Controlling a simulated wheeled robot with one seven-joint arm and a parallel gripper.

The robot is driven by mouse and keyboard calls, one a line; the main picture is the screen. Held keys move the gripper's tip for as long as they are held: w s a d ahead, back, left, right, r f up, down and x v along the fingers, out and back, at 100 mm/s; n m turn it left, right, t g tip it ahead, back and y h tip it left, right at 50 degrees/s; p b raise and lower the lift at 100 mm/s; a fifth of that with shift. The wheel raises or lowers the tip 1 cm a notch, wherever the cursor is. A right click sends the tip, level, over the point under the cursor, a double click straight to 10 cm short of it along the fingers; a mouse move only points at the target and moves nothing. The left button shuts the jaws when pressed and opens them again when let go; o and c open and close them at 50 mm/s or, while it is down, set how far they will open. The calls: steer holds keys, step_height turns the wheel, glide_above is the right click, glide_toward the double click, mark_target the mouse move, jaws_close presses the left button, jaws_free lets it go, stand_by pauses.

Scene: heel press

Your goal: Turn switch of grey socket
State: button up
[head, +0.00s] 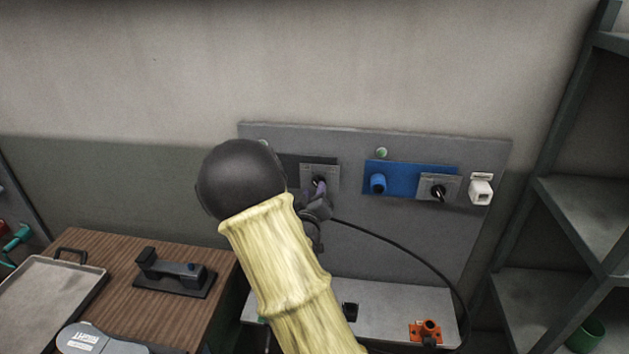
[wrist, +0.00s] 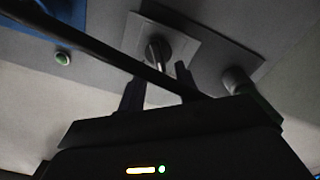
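The grey socket's switch is a dark knob on a light grey plate (head: 331,172), just beyond my gripper (head: 318,202) in the head view. In the wrist view the knob (wrist: 156,50) shows on its plate (wrist: 185,42), ahead of and between the fingertips. My gripper (wrist: 158,76) has its two dark fingers apart with a gap between them. Whether the fingers touch the knob cannot be told. The grey socket's round body (wrist: 240,84) sits on a darker plate to the right in the wrist view. In the head view my arm largely hides it.
A blue socket (head: 378,183) with its own switch (head: 438,191) is to the right on the grey panel (head: 400,240). A black cable (head: 400,243) droops across the panel and crosses before my fingers in the wrist view. A metal shelf (head: 585,215) stands right, a wooden table (head: 130,255) left.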

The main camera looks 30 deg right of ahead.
mark_target(316, 184)
steer(key=p+x, duration=0.1)
steer(key=x, duration=0.2)
steer(key=shift+w+d, duration=0.15)
steer(key=shift+w, duration=0.05)
steer(key=shift+s, duration=0.15)
jaws_close()
